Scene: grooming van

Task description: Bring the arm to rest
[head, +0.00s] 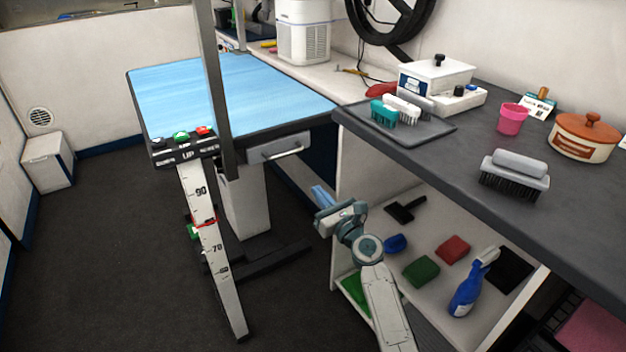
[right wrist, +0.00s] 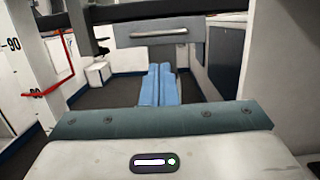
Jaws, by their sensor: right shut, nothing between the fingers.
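My right arm rises from the bottom of the head view, in front of the open shelf under the counter. My right gripper (head: 322,193) points up and left, towards the grooming table's pedestal. Its blue fingers also show in the right wrist view (right wrist: 158,85), pressed side by side with nothing between them. It is apart from the table and the shelf. My left gripper does not show in either view.
The blue-topped grooming table (head: 225,95) stands behind the gripper, with a height scale post (head: 208,245) at its front. The dark counter (head: 470,165) and a shelf holding a spray bottle (head: 468,290) are at right. Dark floor (head: 110,240) is clear at left.

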